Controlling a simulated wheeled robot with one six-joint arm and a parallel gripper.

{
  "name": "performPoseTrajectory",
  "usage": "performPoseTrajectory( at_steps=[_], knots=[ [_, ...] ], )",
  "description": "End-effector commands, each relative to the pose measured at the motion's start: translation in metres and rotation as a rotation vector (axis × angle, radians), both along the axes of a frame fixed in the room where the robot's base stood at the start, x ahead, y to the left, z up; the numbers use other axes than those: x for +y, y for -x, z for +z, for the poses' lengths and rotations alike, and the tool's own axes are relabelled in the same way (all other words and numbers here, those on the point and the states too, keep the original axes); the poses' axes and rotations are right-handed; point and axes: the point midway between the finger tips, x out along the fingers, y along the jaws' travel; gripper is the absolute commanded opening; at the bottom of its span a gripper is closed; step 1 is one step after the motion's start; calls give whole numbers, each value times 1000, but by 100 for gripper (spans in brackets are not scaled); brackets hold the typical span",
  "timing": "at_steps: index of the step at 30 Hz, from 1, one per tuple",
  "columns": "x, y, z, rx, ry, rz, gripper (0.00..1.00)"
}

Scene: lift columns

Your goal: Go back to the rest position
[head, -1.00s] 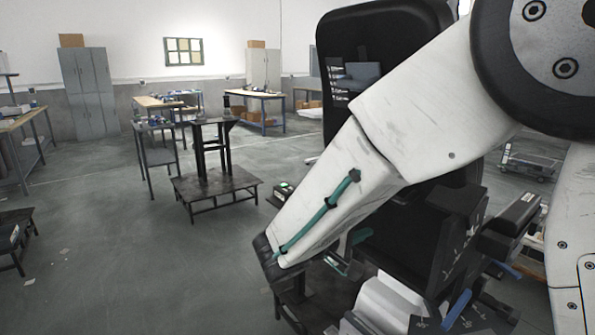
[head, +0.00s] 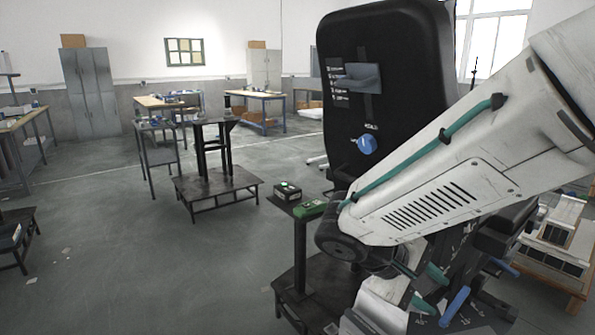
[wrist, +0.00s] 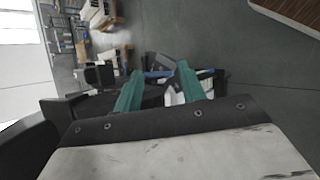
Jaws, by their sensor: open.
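My gripper (wrist: 160,72) shows in the wrist view with its two teal fingers apart and nothing held between them. In the head view, teal finger parts (head: 430,289) show below my white arm, among dark machine parts; the arm hides much of the wrist. My arm is bent, with its dark elbow or wrist joint low in the middle of the head view. No marker of a rest position shows.
A tall black panel with a blue knob (head: 366,145) stands behind my arm. A green-topped box (head: 310,207) and a dark box (head: 288,190) sit on a narrow black post at its left. A dark lift stand (head: 215,182) is farther left. Open floor (head: 110,260) lies left.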

Motion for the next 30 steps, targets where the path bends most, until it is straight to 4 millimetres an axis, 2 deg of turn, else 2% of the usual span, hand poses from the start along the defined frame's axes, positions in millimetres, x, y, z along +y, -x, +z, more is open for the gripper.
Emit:
performPoseTrajectory(
  at_steps=[3, 6, 12, 15, 19, 24, 30],
  knots=[
    [-17, 43, 6, 39, -208, -123, 40],
    [-20, 75, 11, 41, -388, -208, 40],
    [-19, 120, 25, -63, -706, -354, 40],
    [-20, 133, 35, -150, -811, -421, 40],
    [-29, 144, 46, -249, -866, -478, 40],
    [-40, 148, 55, -321, -872, -507, 40],
    [-41, 148, 55, -320, -870, -513, 40]
  ],
)
